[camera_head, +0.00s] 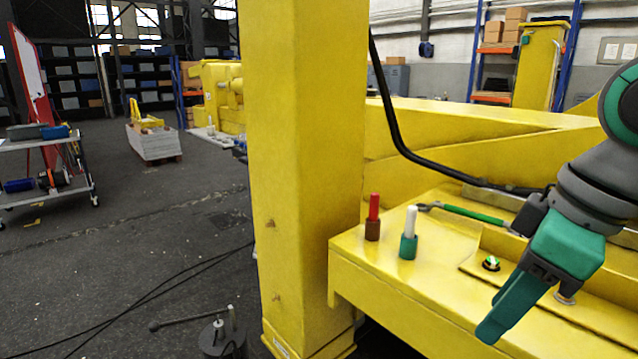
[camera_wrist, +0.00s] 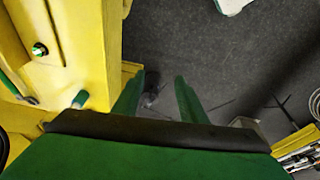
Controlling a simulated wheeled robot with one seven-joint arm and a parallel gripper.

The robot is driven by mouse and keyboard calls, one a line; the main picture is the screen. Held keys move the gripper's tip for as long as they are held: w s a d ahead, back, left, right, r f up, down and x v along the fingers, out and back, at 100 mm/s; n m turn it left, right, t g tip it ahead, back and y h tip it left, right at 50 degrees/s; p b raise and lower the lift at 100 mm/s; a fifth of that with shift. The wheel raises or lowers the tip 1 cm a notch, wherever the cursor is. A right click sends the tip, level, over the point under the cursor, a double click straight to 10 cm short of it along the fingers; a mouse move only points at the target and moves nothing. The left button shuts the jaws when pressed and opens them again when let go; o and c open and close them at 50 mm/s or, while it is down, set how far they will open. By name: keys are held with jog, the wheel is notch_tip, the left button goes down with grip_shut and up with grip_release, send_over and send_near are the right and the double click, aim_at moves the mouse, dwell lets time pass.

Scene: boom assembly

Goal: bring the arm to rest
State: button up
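My gripper (camera_head: 494,328) hangs at the right of the head view, pointing down and to the left, over the front edge of the yellow boom part (camera_head: 440,292). In the head view its fingers overlap, so the gap does not show. Nothing is held. The fingers seem clear of the yellow surface.
A red pin in a brown base (camera_head: 373,218) and a white pin in a green base (camera_head: 409,232) stand on the yellow surface. A green-handled tool (camera_head: 470,214) lies behind them. A green-and-white fitting (camera_head: 491,263) sits near my gripper. A yellow column (camera_head: 305,170) stands left.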

jog(key=w+a+f+m+t+y, duration=0.1)
jog(key=w+a+f+t+y, duration=0.2)
jog(key=w+a, duration=0.3)
jog(key=w+a+f+m+t+y, duration=0.1)
jog(key=w+a+f+t+y, duration=0.25)
jog(key=w, duration=0.45)
jog(key=w+a+f+t+y, duration=0.3)
jog(key=w+a, duration=0.1)
jog(key=w, duration=0.3)
jog(key=a+f+m+t+h, duration=0.25)
jog(key=f+m, duration=0.25)
jog(key=f, duration=0.3)
jog(key=a+f+m+t+h, duration=0.25)
jog(key=f+m+t, duration=0.2)
jog(key=f, duration=0.45)
jog(key=s+a+f+m+g+h, duration=0.1)
jog(key=s+a+f+m+h, duration=0.15)
jog(key=s+f, duration=0.7)
jog(key=s+a+f+m+g+h, duration=0.15)
jog(key=s+f+h, duration=0.25)
jog(key=s+f, duration=0.5)
jog(key=s+f+n, duration=0.1)
jog(key=s+n, duration=0.2)
jog(key=s, duration=0.9)
jog(key=s+f+n+g, duration=0.1)
jog(key=s+n, duration=0.2)
jog(key=s, duration=0.9)
jog(key=shift+d+f, duration=0.15)
jog(key=shift+f, duration=0.15)
